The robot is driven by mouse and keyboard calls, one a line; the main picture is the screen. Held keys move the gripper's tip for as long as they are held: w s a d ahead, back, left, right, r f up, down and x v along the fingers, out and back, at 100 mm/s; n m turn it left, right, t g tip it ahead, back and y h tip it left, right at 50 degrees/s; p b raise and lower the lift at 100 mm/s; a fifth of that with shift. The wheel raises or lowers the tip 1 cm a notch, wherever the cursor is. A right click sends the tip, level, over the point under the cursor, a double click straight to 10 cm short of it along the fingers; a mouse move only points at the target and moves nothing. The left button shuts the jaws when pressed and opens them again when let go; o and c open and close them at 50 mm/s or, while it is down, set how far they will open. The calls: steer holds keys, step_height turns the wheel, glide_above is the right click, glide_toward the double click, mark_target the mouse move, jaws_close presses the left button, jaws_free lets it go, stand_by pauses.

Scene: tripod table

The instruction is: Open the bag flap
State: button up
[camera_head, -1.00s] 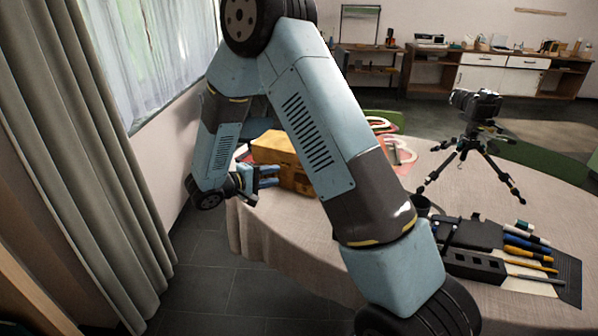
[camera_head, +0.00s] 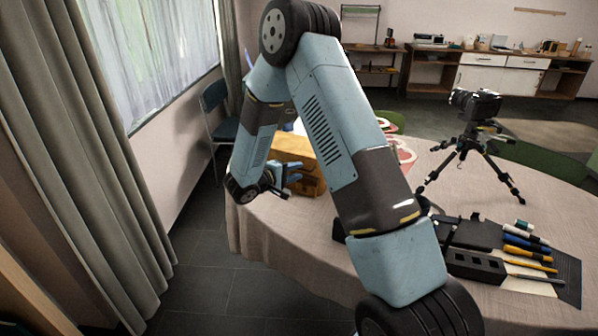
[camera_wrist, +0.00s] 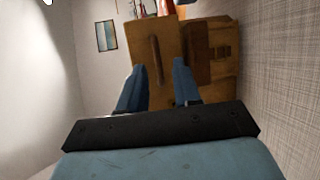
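The bag (camera_head: 304,163) is a tan-brown, box-shaped case on the left part of the round table, partly hidden behind my arm in the head view. In the wrist view the bag (camera_wrist: 205,50) appears turned on its side, with a darker strap or handle on one face and a buckle-like patch on another. My gripper (camera_head: 296,180) is at the bag's near left side. In the wrist view its two blue fingers (camera_wrist: 158,80) are apart with nothing between them, pointing at the bag. I cannot tell whether they touch it.
The cloth-covered table (camera_head: 290,245) also holds a camera on a tripod (camera_head: 470,140) and a dark tool roll (camera_head: 515,262) with pens and brushes. Floor is clear at the table's left.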

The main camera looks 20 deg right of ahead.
steer(key=shift+x, duration=1.05)
steer(key=shift+c, duration=0.4)
jaws_close()
stand_by(0.3)
